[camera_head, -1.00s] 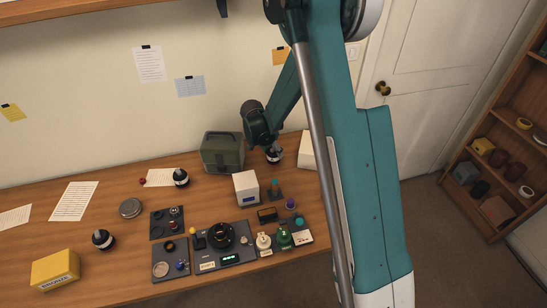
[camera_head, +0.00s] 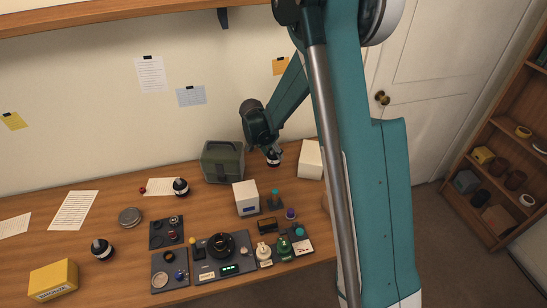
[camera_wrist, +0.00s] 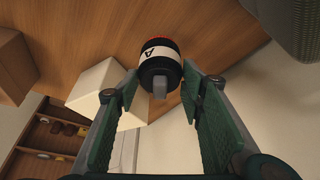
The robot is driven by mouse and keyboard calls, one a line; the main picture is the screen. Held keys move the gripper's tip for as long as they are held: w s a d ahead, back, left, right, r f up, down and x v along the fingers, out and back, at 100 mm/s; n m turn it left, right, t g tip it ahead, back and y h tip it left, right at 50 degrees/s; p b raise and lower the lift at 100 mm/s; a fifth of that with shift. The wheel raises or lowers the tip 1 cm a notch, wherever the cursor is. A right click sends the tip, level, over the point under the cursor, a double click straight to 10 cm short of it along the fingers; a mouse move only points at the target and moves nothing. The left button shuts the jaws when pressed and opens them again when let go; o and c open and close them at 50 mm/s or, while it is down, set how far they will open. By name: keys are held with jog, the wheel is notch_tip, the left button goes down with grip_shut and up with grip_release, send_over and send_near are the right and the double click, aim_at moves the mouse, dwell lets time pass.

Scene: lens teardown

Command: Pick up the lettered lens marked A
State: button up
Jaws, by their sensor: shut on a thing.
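The lens marked A (camera_wrist: 158,62) is a black cylinder with a white band lettered A and a red rim at its far end. In the wrist view it sits between the fingertips of my gripper (camera_wrist: 160,86), a grey knob facing the camera. The pads meet its sides. In the head view the lens (camera_head: 273,159) hangs below my gripper (camera_head: 272,151), right of the green box, seemingly above the desk. Two similar black-and-white lenses stand on the desk, one (camera_head: 180,188) left of the green box and one (camera_head: 103,251) further left. Their letters are unreadable.
The green box (camera_head: 223,162) stands close left of my gripper. A white box (camera_head: 310,160) is close on its right and a smaller white box (camera_head: 245,199) is in front. Dark trays (camera_head: 201,270) with several small parts fill the front. A yellow box (camera_head: 53,279) is front left.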

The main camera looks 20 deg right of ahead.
jog(key=shift+r, duration=2.8)
